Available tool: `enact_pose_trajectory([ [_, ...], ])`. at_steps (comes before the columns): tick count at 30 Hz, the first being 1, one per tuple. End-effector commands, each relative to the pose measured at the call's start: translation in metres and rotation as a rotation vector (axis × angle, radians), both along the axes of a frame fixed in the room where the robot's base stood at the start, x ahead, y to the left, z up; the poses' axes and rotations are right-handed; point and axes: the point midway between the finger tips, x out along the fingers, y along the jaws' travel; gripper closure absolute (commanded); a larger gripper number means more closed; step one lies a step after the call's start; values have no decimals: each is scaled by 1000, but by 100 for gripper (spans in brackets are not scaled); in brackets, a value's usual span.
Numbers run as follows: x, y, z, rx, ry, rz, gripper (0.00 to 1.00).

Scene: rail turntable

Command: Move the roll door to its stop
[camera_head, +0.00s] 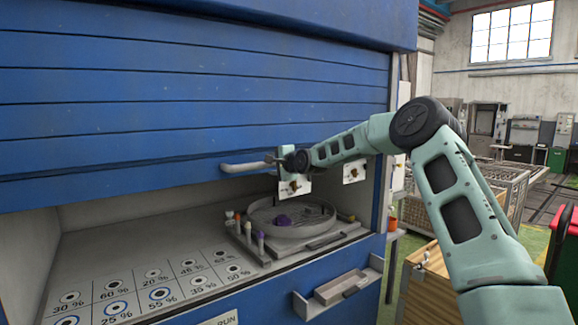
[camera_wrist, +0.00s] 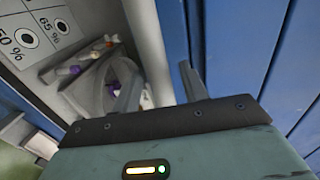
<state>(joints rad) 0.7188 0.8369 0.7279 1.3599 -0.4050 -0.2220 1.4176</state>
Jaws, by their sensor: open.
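The blue slatted roll door (camera_head: 190,90) is part way up, with an open space below its lower edge; its slats also show at the right of the wrist view (camera_wrist: 235,45). Its grey bar handle (camera_head: 243,167) sits near the lower edge, right of the middle. My gripper (camera_head: 271,159) is at the handle's right end. In the wrist view my gripper (camera_wrist: 160,82) has its two fingers apart, and a pale grey bar (camera_wrist: 149,45), which looks like the handle, runs between them. I cannot tell whether either finger touches it.
Inside the cabinet, a round grey turntable tray (camera_head: 312,230) holds a purple piece, with several small pegs beside it. A panel of percentage-marked holes (camera_head: 140,292) lies left. A small tray (camera_head: 340,287) juts from the front. A wire crate (camera_head: 505,190) and wooden drawers (camera_head: 425,290) stand right.

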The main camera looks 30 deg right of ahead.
Motion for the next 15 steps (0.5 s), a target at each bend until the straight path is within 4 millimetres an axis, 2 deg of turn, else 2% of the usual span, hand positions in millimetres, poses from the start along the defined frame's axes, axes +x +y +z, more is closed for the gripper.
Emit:
enact_pose_trajectory([
  [6, -46, -4, 5, -5, 0, -4, 56],
  [15, -104, -5, 18, -4, 0, -3, 56],
])
